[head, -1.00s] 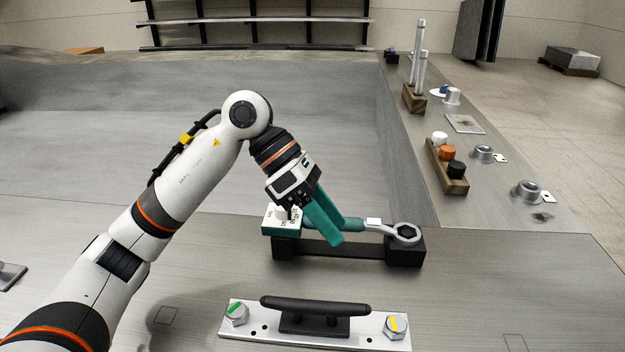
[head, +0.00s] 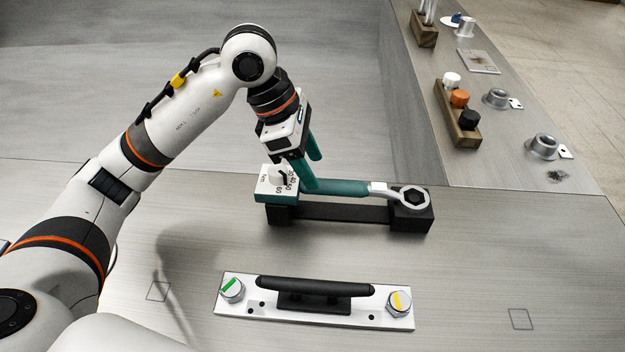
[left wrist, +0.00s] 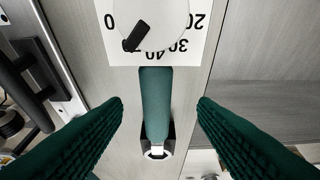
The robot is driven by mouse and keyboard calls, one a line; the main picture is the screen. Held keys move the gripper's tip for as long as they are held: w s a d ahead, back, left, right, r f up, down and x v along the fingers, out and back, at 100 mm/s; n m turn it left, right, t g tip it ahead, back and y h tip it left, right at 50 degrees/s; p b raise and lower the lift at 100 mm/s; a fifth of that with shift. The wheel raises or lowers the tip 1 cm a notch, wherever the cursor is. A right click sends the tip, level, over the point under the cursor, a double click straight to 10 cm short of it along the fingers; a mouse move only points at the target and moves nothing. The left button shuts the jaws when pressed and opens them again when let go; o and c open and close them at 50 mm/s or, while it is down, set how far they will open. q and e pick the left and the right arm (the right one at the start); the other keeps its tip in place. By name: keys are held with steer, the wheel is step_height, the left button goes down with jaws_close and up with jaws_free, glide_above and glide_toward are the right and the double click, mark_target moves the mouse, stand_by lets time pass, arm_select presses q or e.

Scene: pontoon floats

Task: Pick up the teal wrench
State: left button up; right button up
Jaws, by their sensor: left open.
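The teal wrench (head: 345,188) lies level on a black stand (head: 345,211) in the head view, its silver ring head (head: 413,197) to the right. A white dial box (head: 276,180) with a black pointer sits at the handle's left end. My left gripper (head: 311,170) is open over the handle close to the dial. In the left wrist view the teal handle (left wrist: 156,100) runs between the two green fingers (left wrist: 160,106), with a gap on each side. Whether the fingertips reach below the handle's top is hard to tell. My right gripper is not in view.
A white plate with a black bar handle (head: 315,290) and two hex bolts lies in front of the stand. On the right ledge are a wooden block with several coloured caps (head: 458,112) and metal flanged cups (head: 542,146). The bench's front right is clear.

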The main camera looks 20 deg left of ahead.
mark_target(321, 182)
arm_select(q)
steer(key=p+x, duration=0.2)
steer(key=x, duration=0.1)
steer(key=shift+s+d+f, duration=0.15)
steer(key=shift+d+f, duration=0.3)
steer(key=shift+f, duration=0.35)
steer(key=c, duration=0.5)
steer(key=shift+r, duration=0.1)
jaws_close()
